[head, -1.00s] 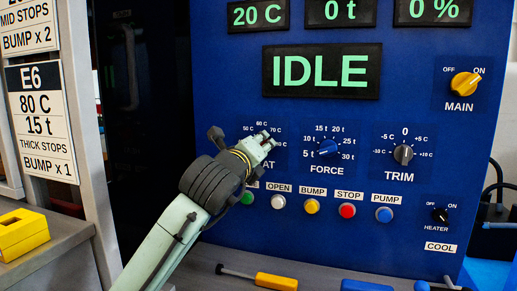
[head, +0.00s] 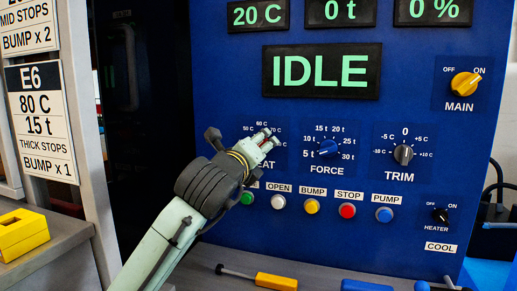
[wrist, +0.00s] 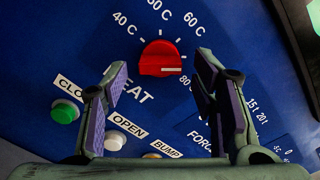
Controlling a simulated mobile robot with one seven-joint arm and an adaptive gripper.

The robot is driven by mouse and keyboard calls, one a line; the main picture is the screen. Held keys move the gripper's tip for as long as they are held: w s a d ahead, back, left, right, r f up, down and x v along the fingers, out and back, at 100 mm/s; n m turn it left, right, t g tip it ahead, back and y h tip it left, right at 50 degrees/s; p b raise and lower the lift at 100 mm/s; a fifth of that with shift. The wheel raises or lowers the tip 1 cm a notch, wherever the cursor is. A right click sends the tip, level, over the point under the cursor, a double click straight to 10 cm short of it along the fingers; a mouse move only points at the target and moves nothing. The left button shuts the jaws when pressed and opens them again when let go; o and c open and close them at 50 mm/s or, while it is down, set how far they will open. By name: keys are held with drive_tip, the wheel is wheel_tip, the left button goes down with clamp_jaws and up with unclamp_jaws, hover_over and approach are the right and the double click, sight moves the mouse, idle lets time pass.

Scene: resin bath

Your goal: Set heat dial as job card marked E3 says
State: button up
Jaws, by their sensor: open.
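The red heat dial (wrist: 160,59) shows in the wrist view between and just beyond my fingertips. Its white mark points to the right, on the 80 C side; the exact setting is unclear because my right finger hides part of the scale. In the head view my gripper hides the dial. My gripper (head: 268,137) is open in front of the dial, with fingers (wrist: 158,72) on both sides and no clear contact. Card E6 (head: 40,118) reads 80 C, 15 t. A card above it (head: 28,28) is cut off, its mark unseen. No card marked E3 is readable.
The force dial (head: 328,148) and trim dial (head: 403,154) are to the right. Coloured buttons, including a white one (head: 278,202), run below. The display (head: 321,71) reads IDLE.

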drive_tip(key=v, duration=1.1)
drive_tip(key=shift+r, duration=0.2)
